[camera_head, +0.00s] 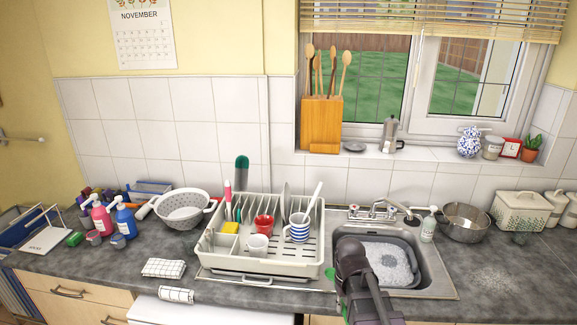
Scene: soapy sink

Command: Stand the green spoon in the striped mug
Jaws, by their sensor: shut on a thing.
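The blue-and-white striped mug (298,230) stands upright at the right end of the dish rack, with a pale, long-handled utensil (314,196) leaning up out of it. My gripper (350,262) is low in front, between the rack and the sink, to the right of and nearer than the mug. It is shut on what looks like the green spoon. Only small green bits of the spoon (331,273) show at the gripper's left; the rest is hidden by my gripper and arm.
The sink (432,270) holds a soapy grey basin (408,252). A tap (374,211) stands behind.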

